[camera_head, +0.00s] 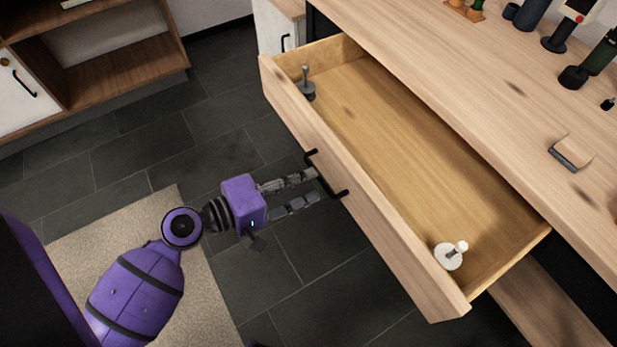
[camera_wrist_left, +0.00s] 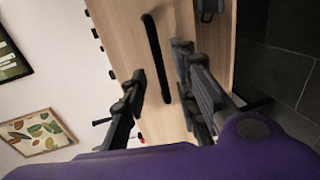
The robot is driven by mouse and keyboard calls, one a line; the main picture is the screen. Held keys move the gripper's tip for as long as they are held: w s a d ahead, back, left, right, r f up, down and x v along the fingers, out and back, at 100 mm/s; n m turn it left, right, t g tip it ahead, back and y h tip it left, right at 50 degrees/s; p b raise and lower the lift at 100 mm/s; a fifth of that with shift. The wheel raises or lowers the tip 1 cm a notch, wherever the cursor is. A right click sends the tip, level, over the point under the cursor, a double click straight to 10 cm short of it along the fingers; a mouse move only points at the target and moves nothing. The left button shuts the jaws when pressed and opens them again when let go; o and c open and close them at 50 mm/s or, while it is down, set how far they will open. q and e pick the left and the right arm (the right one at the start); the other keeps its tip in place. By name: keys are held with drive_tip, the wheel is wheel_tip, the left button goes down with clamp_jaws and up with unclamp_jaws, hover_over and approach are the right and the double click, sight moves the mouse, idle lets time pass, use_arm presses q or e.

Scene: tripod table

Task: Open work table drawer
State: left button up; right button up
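The work table (camera_head: 420,40) has its wooden drawer (camera_head: 400,140) pulled far out, so its inside shows from above. A black bar handle (camera_head: 326,176) is on the drawer front. My left gripper (camera_head: 314,185) is right in front of the handle, its two fingers apart. In the left wrist view the handle (camera_wrist_left: 156,58) runs between the open fingers (camera_wrist_left: 160,70), with room on both sides. I cannot tell whether a finger touches it. My right gripper is in neither view.
A grey tool (camera_head: 307,88) and a white tool (camera_head: 449,256) stand in the drawer at its two front corners. A sanding block (camera_head: 572,152) and several bottles are on the tabletop. A shelf unit (camera_head: 110,70) is at the upper left. Dark floor tiles and a beige rug (camera_head: 130,215) lie below.

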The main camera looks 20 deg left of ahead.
use_arm(q)
drive_tip(key=v, duration=1)
drive_tip(key=shift+s+a, duration=0.1)
